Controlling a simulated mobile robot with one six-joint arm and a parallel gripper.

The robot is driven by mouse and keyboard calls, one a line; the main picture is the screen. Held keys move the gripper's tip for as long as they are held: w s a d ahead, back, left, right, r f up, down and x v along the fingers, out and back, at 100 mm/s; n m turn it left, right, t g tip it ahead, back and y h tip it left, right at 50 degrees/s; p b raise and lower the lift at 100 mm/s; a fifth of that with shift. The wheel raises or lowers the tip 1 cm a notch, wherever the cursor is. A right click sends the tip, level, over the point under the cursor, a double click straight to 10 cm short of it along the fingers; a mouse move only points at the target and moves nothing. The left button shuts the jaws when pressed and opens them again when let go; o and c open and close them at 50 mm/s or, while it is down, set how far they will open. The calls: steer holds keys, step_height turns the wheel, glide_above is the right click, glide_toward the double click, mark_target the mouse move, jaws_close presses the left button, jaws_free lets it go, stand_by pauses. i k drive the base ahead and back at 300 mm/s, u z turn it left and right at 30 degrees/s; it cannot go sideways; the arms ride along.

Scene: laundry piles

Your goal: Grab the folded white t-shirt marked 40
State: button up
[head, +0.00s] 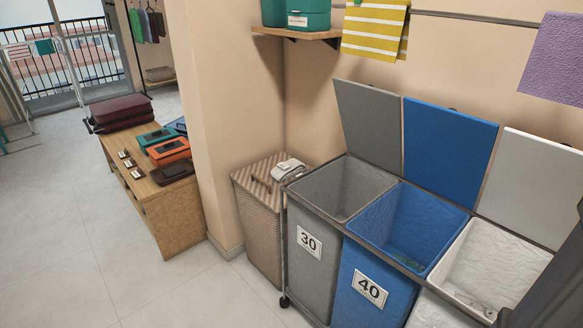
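A small folded white and grey item (288,168) lies on the lid of a striped hamper (262,220), near its back right. It looks like folded cloth, but it is too small for me to read any marking on it. The number 40 shows on a white label (370,290) on the front of the blue bin (350,268). My gripper is not in view.
The hamper stands between a wall corner (222,110) and a grey bin (312,265) labelled 30. A white bin (447,275) stands right of the blue one; all three lids are up. A wooden bench (165,222) holds bags and boxes. Floor (60,240) at left is clear.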

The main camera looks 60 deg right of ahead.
mark_target(285, 170)
steer(key=u, duration=0.05)
steer(key=i, duration=1)
